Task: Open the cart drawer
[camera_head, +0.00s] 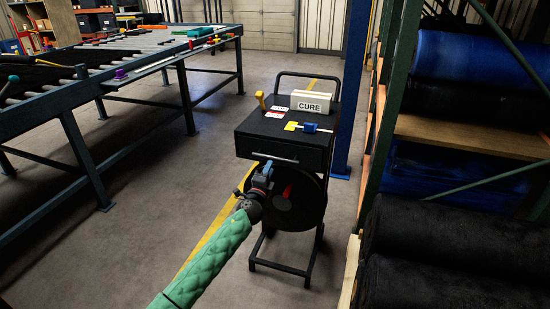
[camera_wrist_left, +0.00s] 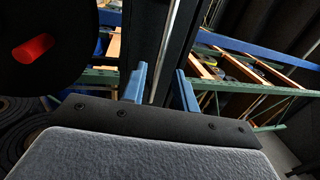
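The black cart (camera_head: 328,142) stands in mid-floor in the head view. Its drawer (camera_head: 312,158) is under the top and looks closed. A silver bar handle (camera_head: 276,157) runs across the drawer front and shows in the left wrist view (camera_wrist_left: 164,50) as a thin bright bar. My left gripper (camera_head: 266,165) is just in front of the drawer, close to the handle. In the left wrist view its two blue fingers (camera_wrist_left: 162,86) are apart, with the handle lined up between them. Whether they touch it I cannot tell. My right gripper is out of view.
A white CURE box (camera_head: 311,106), a yellow-handled tool (camera_head: 260,100) and a small blue item (camera_head: 310,128) are on the cart top. A dark reel with a red hub (camera_wrist_left: 33,48) hangs below the drawer. A roller table (camera_head: 45,113) is left; a roll rack (camera_head: 480,145) is right.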

